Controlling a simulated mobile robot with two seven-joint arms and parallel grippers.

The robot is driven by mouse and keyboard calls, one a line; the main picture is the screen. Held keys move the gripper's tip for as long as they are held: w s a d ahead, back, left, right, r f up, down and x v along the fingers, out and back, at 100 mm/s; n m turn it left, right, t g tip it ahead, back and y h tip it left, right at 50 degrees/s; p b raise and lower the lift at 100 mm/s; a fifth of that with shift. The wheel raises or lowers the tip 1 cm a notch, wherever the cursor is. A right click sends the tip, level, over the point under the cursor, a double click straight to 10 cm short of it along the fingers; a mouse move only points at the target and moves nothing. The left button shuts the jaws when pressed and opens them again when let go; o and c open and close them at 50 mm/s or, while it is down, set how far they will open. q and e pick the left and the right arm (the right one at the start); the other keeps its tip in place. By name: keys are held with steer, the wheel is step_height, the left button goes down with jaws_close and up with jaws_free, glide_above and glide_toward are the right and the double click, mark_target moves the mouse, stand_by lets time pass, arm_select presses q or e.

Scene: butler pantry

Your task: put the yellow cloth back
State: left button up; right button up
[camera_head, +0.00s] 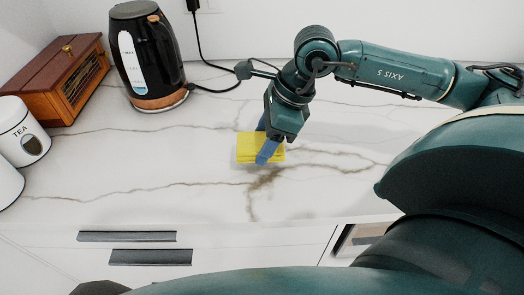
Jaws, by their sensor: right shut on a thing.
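The yellow cloth (247,146) is a small flat yellow piece near the middle of the white marble counter. My right gripper (264,146) comes down over it from the upper right, and its blue fingers are shut on the cloth. Part of the cloth is hidden behind the fingers. I cannot tell whether the cloth touches the counter or is just above it. My left gripper is not in view.
A black kettle (143,52) with a cord stands at the back left, beside a wooden box (52,83). A white TEA canister (20,132) stands at the left edge. The white marble counter (130,180) is clear around the cloth. Drawers with dark handles (150,257) are below its front edge.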

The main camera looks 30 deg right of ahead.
step_height(320, 180, down, 4)
steer(key=shift+w+f, duration=0.1)
steer(key=o, duration=0.9)
steer(key=v, duration=1.2)
steer(key=shift+a, duration=0.1)
steer(key=shift+a, duration=0.1)
